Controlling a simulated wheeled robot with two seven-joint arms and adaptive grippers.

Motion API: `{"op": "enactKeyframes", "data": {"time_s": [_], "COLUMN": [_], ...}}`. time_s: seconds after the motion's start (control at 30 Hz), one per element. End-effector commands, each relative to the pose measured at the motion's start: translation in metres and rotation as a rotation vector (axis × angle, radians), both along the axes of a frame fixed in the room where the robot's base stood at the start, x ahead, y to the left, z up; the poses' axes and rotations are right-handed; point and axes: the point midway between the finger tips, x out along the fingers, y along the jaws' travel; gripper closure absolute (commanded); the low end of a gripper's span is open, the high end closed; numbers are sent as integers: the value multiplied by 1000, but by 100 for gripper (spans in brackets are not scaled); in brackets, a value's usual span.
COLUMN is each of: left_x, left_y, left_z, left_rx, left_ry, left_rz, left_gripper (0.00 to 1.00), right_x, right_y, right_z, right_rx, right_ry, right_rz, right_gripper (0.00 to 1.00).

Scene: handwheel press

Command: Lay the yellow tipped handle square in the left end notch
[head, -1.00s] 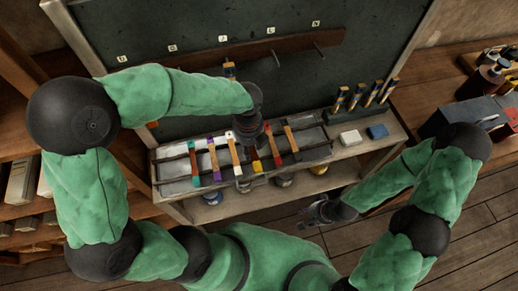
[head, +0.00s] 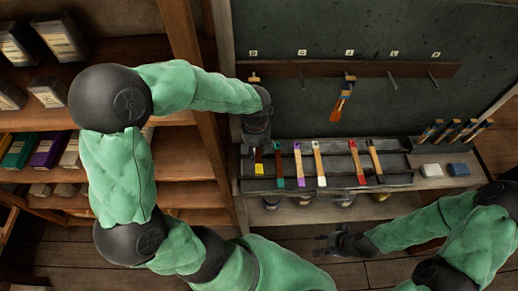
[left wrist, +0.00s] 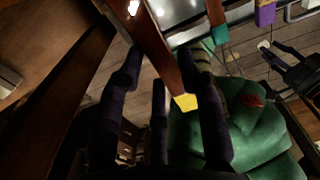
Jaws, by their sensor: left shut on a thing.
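The yellow tipped handle (head: 259,169) is at the left end of the rack in the head view, left of the teal tipped one. My left gripper (head: 257,148) is shut on it from above and hides its upper part. In the left wrist view, its yellow tip (left wrist: 185,102) shows between the dark fingers at the end of a brown shaft. My right gripper (head: 326,245) is open and empty, low in front of the rack.
Teal (head: 278,180), purple (head: 298,152), white (head: 321,181), red (head: 361,178) and black tipped handles lie across the rack (head: 400,180). A gap lies between white and red. A brush (head: 341,102) hangs from the peg rail (head: 300,69). A wooden shelf post stands close left.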

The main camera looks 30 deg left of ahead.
Motion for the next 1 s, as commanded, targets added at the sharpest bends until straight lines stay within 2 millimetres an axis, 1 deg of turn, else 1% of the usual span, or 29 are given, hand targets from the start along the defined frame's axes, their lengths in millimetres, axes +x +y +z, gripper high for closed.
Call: {"op": "enactKeyframes", "data": {"time_s": [0.2, 0.37, 0.57, 0.83, 1.0], "left_x": [-1, 0, 0, 0, -1], "left_y": [0, 0, 0, 0, 0], "left_z": [-21, -30, -43, -73, -88], "left_rx": [1, -1, 0, 0, 0], "left_ry": [3, -1, 0, 0, 2], "left_rz": [1, 1, 1, 1, 0], "left_gripper": [96, 96, 96, 96, 96], "right_x": [0, 0, 0, 0, 0], "right_y": [0, 0, 0, 0, 0], "right_z": [5, 3, -11, -43, -50], "right_rx": [0, 0, 0, 0, 0], "right_ry": [-1, -1, 0, 0, 0], "right_rz": [0, 0, 0, 0, 0], "right_gripper": [60, 60, 60, 60, 60]}}
